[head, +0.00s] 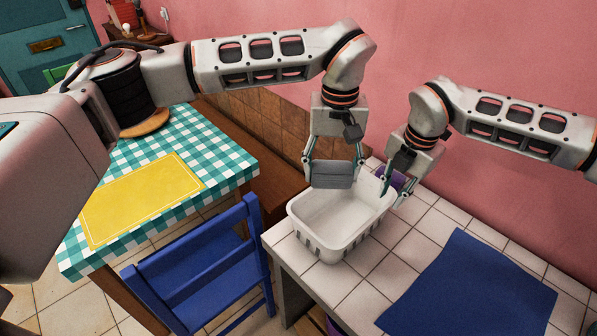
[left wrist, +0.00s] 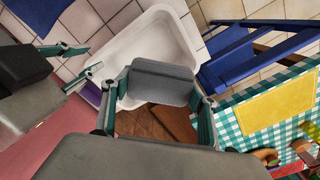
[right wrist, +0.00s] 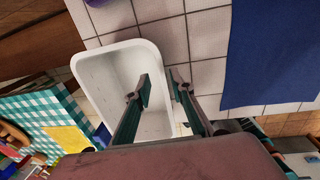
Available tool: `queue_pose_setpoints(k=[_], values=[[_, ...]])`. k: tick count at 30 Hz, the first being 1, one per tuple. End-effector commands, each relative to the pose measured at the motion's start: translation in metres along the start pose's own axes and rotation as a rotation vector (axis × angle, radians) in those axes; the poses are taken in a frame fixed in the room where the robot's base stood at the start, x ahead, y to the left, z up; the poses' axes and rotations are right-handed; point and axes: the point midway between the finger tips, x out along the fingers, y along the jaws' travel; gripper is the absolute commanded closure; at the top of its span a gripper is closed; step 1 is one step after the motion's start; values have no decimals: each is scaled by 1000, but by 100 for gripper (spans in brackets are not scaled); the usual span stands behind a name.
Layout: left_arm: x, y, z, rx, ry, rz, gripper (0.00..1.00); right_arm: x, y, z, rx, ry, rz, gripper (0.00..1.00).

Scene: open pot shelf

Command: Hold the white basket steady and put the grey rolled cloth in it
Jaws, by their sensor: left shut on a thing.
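The white basket (head: 330,247) stands on the white tiled counter near its left edge and looks empty inside. My left gripper (head: 333,166) is shut on the grey rolled cloth (head: 331,178), holding it above the basket's back left part. In the left wrist view the cloth (left wrist: 160,82) sits between both fingers, with the basket (left wrist: 150,45) beyond it. My right gripper (head: 394,190) is at the basket's right wall. In the right wrist view its fingers (right wrist: 162,88) are apart, one inside the basket (right wrist: 110,70) and one outside, with the rim between them.
A dark blue cloth (head: 470,285) lies flat on the counter at the right. A purple thing (head: 391,178) is partly hidden behind the basket. A blue chair (head: 205,268) and a checked table (head: 215,155) with a yellow mat (head: 140,198) stand at the left. A pink wall is behind.

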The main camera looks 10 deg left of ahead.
Motion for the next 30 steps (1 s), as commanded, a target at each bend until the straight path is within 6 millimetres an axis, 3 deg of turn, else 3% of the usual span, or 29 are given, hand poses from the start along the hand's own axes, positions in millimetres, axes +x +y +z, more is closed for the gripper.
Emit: queue_pose_setpoints(k=[8, 21, 30], values=[[-1, 10, 2, -8, -5, 2, 63, 15, 0, -1, 0, 2, -1, 77], [-1, 10, 2, -7, -5, 2, 63, 90, 0, -1, 1, 3, -2, 77], [-1, 10, 2, -7, -5, 2, 63, 118, 0, 0, 0, 0, 0, 77]])
